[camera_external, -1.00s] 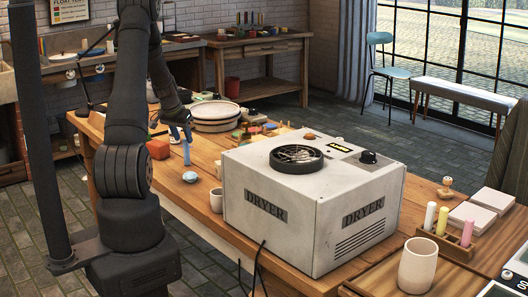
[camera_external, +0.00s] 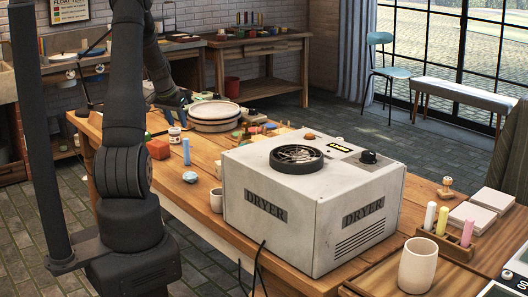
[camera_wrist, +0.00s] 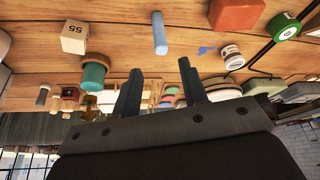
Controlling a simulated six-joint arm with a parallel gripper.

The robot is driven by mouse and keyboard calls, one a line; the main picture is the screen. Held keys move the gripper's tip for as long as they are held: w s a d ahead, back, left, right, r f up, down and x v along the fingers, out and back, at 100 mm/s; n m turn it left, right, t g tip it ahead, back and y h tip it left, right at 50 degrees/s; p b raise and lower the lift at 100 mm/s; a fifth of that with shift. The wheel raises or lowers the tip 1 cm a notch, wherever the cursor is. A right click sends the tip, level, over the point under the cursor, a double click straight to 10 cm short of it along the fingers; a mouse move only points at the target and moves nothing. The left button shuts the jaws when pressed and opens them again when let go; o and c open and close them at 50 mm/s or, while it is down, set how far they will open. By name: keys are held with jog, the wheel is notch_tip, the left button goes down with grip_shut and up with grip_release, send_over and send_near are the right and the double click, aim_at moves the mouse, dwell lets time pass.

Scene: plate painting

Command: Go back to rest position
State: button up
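My gripper (camera_external: 184,97) is raised above the far left part of the wooden table (camera_external: 204,152) in the external view, mostly seen as dark links. In the wrist view its two dark fingers (camera_wrist: 159,90) stand apart with nothing between them, so it is open and empty. A blue stick (camera_external: 186,151) stands upright on the table below the gripper, apart from it. The blue stick (camera_wrist: 159,33) also shows in the wrist view, beyond the fingertips.
A white dryer (camera_external: 310,210) takes up the table's near middle. A round white plate stack (camera_external: 215,113) stands behind the gripper. A small jar (camera_external: 174,136), a red block (camera_external: 158,149) and a white cup (camera_external: 216,200) stand on the table. A beige mug (camera_external: 417,265) is at the near right.

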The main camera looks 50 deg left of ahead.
aim_at(185, 139)
jog(key=x, duration=1.1)
jog(key=shift+w+f, duration=0.15)
jog(key=shift+f, duration=0.2)
jog(key=shift+r, duration=0.95)
